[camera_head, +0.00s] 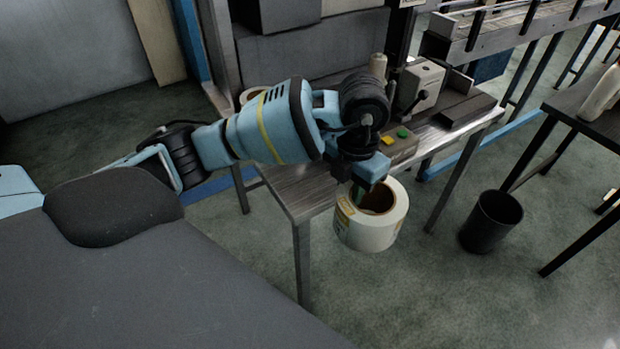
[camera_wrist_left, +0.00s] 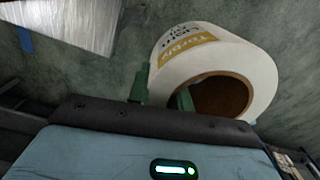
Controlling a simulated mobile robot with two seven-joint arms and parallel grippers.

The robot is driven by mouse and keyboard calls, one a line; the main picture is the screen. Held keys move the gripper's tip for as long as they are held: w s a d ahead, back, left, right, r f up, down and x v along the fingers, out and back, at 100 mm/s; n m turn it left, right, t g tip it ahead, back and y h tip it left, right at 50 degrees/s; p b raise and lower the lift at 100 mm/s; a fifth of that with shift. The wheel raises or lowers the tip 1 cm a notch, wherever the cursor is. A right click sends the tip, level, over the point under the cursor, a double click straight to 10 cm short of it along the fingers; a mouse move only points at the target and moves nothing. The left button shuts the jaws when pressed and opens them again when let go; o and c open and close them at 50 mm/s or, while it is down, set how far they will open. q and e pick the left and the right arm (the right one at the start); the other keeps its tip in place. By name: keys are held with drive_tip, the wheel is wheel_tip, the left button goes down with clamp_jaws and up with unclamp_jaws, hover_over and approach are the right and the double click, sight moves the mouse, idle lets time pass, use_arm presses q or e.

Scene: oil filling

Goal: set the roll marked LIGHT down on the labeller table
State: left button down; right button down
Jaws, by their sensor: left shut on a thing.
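The white label roll (camera_head: 366,237) has a brown core and a yellow band with upside-down print; I cannot read its marking surely. My left gripper (camera_head: 368,190) is shut on the roll's wall, one finger inside the core and one outside. In the left wrist view the roll (camera_wrist_left: 262,62) sits between the fingers of the left gripper (camera_wrist_left: 162,92). In the head view the roll hangs in front of the labeller table's (camera_head: 294,192) front edge, over the floor. My left arm hides part of the tabletop. My right gripper is not in view.
The table carries a control box (camera_head: 403,145) with yellow and green buttons and a grey machine (camera_head: 420,84). A black bin (camera_head: 491,221) stands on the floor at right. The tabletop's front left is bare.

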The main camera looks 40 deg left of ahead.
use_arm(q)
drive_tip(key=n, duration=0.4)
drive_tip(key=shift+w+f, duration=0.15)
drive_tip(key=shift+w, duration=0.1)
drive_tip(key=n, duration=0.6)
drive_tip(key=shift+w+d+f+p, duration=0.1)
drive_tip(key=shift+w+f+p, duration=0.2)
drive_tip(key=shift+f+p, duration=0.1)
drive_tip(key=n, duration=0.2)
drive_tip(key=f+n, duration=0.1)
drive_tip(key=n, duration=0.2)
drive_tip(key=shift+w, duration=0.2)
drive_tip(key=n, duration=0.4)
drive_tip(key=shift+w+f+n+p, duration=0.1)
drive_tip(key=shift+f+n+p, duration=0.2)
drive_tip(key=shift+f, duration=0.05)
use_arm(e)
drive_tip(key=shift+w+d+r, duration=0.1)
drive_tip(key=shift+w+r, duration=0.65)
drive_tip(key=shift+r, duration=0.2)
use_arm(q)
drive_tip(key=w+a+f, duration=0.1)
drive_tip(key=w+a, duration=0.1)
drive_tip(key=a, duration=1.2)
drive_tip(key=shift+a+f, duration=0.2)
drive_tip(key=shift+a, duration=0.15)
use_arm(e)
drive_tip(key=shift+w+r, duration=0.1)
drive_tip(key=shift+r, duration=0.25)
